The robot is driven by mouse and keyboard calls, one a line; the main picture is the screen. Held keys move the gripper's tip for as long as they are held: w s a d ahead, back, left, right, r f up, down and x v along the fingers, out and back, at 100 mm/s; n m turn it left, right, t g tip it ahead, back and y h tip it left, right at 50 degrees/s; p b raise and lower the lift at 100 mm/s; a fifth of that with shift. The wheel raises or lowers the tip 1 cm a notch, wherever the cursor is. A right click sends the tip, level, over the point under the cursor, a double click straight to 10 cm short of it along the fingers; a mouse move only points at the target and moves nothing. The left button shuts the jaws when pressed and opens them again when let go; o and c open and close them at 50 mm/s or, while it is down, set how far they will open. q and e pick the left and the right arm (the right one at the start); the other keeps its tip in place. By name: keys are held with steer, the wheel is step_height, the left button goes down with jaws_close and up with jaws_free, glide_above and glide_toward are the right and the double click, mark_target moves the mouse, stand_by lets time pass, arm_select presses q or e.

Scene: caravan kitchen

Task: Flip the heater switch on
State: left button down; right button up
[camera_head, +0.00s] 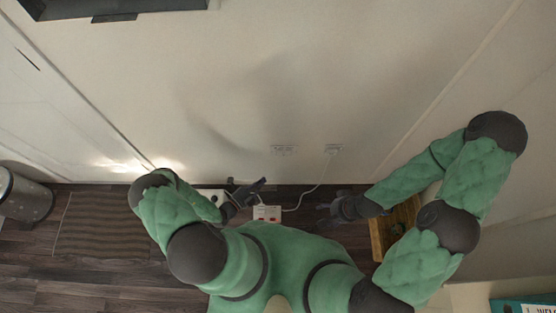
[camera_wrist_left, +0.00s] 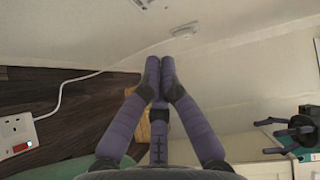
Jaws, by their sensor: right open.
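A white socket block with red switches (camera_head: 267,212) lies on the floor near the wall, between my two grippers. Part of it shows in the left wrist view (camera_wrist_left: 16,134), with one red switch visible. I cannot tell which switch is the heater's, or its position. My left gripper (camera_head: 262,183) is just above and left of the block, apart from it. In the left wrist view its fingertips (camera_wrist_left: 167,62) meet with nothing seen between them. My right gripper (camera_head: 322,208) is open and empty, right of the block; it also shows in the left wrist view (camera_wrist_left: 282,130).
Two wall sockets, one left (camera_head: 284,149) and one right (camera_head: 334,149), sit low on the wall. A white cable (camera_head: 313,190) runs from the right one to the block. A wooden crate (camera_head: 378,236) stands right, a metal bin (camera_head: 24,195) far left, near a striped mat (camera_head: 95,226).

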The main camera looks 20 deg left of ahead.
arm_select(q)
steer(key=b, duration=0.3)
glide_toward(286, 153)
steer(key=w+d+f, duration=0.1)
steer(key=w+d, duration=0.1)
steer(key=w, duration=0.1)
steer(key=shift+w+a+f, duration=0.1)
steer(key=shift+w+f, duration=0.15)
steer(key=shift+w, duration=0.4)
